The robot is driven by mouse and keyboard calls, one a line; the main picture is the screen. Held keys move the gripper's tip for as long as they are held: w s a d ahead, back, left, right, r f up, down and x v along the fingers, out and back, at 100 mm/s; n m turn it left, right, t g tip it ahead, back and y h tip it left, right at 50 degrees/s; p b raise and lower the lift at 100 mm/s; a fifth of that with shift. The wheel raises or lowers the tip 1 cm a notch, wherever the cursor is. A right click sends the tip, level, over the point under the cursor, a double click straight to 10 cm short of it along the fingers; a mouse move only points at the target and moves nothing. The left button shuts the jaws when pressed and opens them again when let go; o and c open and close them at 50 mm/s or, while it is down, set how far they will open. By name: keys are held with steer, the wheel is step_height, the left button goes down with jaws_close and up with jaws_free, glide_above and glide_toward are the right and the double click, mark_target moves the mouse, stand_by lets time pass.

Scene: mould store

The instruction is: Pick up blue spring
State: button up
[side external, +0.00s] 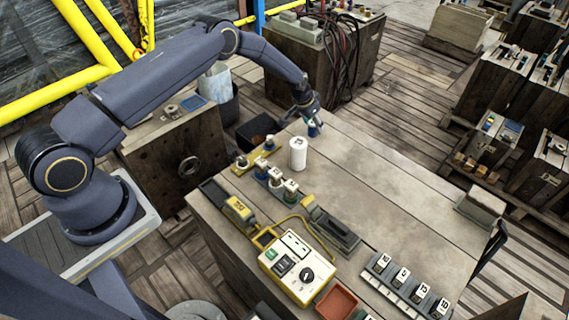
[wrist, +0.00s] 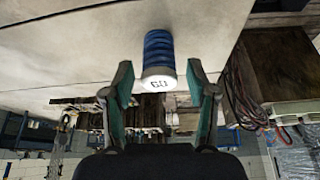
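The blue spring (wrist: 159,50) stands on the wooden work table (wrist: 70,40), with a white end marked "60" facing the wrist camera. In the side external view the blue spring (side external: 314,131) is small, near the table's far left edge. My gripper (wrist: 160,88) is open, its two teal fingers apart to either side of the spring's white end in the wrist view. I see a gap between each finger and the spring. In the side external view my gripper (side external: 311,115) is right at the spring and partly covers it.
A white cylinder (side external: 298,153) stands close by on the table, on the near side of the spring. Several small labelled blocks (side external: 276,178) stand in a row nearby. A yellow-and-white control box (side external: 292,268) and a red tray (side external: 338,302) lie nearer.

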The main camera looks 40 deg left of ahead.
jaws_close()
stand_by(0.3)
